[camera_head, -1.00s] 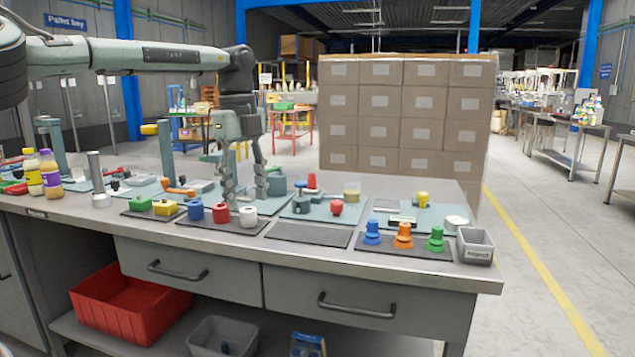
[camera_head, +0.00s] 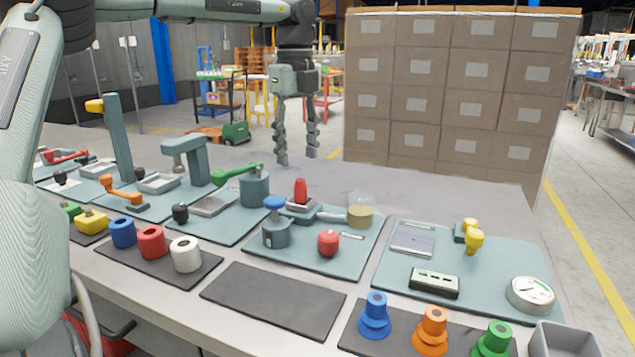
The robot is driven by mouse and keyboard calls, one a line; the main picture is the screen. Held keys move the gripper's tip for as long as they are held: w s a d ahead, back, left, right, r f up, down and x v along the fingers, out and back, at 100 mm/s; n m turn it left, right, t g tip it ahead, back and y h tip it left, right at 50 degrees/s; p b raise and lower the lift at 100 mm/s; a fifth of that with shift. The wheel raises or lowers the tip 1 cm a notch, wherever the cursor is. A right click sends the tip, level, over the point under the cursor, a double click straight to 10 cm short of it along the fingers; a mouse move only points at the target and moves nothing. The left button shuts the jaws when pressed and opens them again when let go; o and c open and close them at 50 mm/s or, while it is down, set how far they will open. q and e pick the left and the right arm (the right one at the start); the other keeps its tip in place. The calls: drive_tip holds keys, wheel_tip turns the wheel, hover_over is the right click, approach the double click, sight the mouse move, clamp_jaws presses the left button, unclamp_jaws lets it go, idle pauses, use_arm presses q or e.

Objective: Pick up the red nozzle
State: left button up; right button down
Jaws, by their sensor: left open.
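A red tapered piece (camera_head: 301,190), which looks like the red nozzle, stands upright on a small grey fixture on the middle teal mat (camera_head: 350,262). My left gripper (camera_head: 297,160) is open and empty, fingers pointing down. In the picture it hangs above and behind the red piece, near the table's far edge, apart from it. Other red things are a round red knob (camera_head: 328,243) on the same mat and a red cylinder with a hole (camera_head: 151,242) on a dark mat at the left. My right gripper is not in view.
A blue-topped grey pot (camera_head: 276,228) and a clear amber cup (camera_head: 361,211) flank the red piece. A green-handled fixture (camera_head: 238,175) stands to the left. Blue, orange and green stepped pieces (camera_head: 432,330) stand at the front right. An empty dark mat (camera_head: 273,300) lies at the front.

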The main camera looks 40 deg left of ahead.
sight(301, 184)
use_arm(q)
drive_tip(key=shift+w+a, duration=0.1)
drive_tip(key=shift+w, duration=0.2)
drive_tip(key=shift+w+f, duration=0.1)
drive_tip(key=shift+f, duration=0.25)
drive_tip(key=f, duration=0.4)
drive_tip(key=f+p, duration=0.1)
drive_tip(key=f, duration=0.1)
drive_tip(key=shift+s+d+f, duration=0.1)
drive_tip(key=shift+s+d, duration=0.3)
drive_tip(key=shift+f, duration=0.35)
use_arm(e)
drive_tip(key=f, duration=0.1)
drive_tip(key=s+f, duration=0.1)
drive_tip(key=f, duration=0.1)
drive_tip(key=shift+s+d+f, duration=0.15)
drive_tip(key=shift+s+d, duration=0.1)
use_arm(q)
drive_tip(key=shift+c, duration=0.4)
clamp_jaws()
